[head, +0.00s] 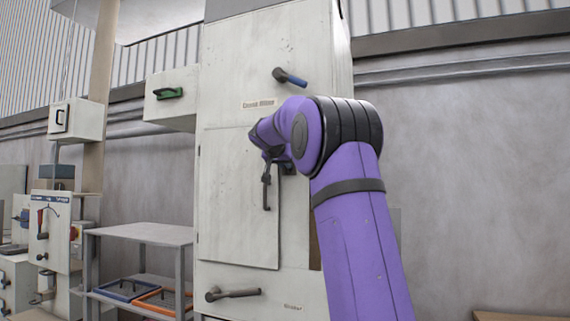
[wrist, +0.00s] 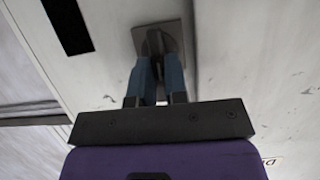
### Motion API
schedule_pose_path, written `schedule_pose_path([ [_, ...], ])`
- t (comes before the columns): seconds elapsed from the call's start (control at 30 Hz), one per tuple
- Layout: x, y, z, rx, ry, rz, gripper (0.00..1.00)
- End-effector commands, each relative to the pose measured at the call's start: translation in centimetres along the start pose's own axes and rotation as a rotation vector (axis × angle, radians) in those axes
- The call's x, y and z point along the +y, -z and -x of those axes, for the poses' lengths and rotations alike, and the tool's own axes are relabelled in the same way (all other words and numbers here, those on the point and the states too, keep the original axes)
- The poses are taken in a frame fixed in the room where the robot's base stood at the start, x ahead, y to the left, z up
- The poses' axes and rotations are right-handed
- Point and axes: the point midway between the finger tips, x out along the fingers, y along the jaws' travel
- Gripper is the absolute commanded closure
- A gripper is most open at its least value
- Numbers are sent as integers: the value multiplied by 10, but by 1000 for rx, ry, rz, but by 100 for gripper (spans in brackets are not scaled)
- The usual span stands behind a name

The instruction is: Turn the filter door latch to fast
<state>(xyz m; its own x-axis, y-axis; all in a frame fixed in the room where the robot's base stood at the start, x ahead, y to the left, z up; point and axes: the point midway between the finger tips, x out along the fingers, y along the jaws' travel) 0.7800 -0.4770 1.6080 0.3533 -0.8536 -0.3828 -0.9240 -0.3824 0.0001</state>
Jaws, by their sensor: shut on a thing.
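The latch (wrist: 152,42) is a grey plate with a short dark handle on the pale cabinet front, in the wrist view. My gripper (wrist: 162,66) has its two blue-grey fingers on either side of this handle and is shut on it. The fingers hide part of the handle, and I cannot read its setting. In the head view the filter door (head: 230,205) is a flat pale panel that looks closed. My purple arm reaches in from the lower right to its upper right edge, where my wrist hides most of the latch.
A blue-gripped handle (head: 290,77) sits above on the cabinet, and a green handle (head: 168,93) on a side box. A dark lever (head: 232,293) is below the door. A grey shelf rack (head: 140,233) with trays stands at left. The wall to the right is clear.

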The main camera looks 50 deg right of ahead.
Motion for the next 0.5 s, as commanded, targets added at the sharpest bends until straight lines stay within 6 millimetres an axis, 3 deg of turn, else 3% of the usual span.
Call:
schedule_pose_path([
  [0.5,-5,0,0,0,-70,172,100],
])
